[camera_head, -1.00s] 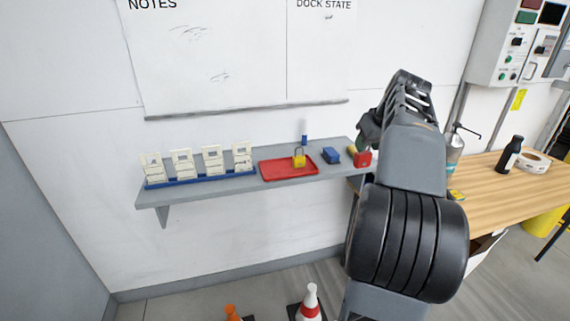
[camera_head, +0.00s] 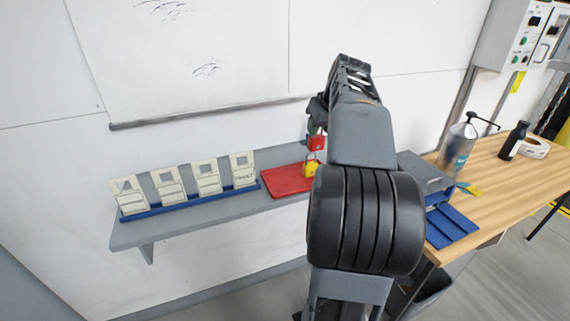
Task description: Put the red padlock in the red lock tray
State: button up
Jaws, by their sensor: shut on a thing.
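The red padlock (camera_head: 317,142) hangs below my gripper (camera_head: 318,124), which is shut on it; the fingertips are partly hidden by my arm. The red lock tray (camera_head: 284,181) lies on the grey wall shelf, its right end hidden behind my arm. A yellow padlock (camera_head: 311,168) stands in the tray. The red padlock shows just above and behind the yellow one in the picture, near the tray's right part. I cannot tell how high it is above the tray.
A blue rack (camera_head: 190,204) with several white tags stands on the shelf (camera_head: 200,222) left of the tray.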

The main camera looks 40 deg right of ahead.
jog(key=w+a+f, duration=0.1)
jog(key=a+f, duration=0.1)
jog(key=f, duration=0.1)
jog(key=w+a+f, duration=0.2)
jog(key=a+f, duration=0.1)
jog(key=w+a+f+b, duration=0.1)
jog(key=w+a+f, duration=0.1)
jog(key=f, duration=0.2)
jog(key=shift+w+a, duration=0.15)
jog(key=shift+a, duration=0.2)
jog(key=shift+f, duration=0.45)
jog(key=shift+f, duration=0.15)
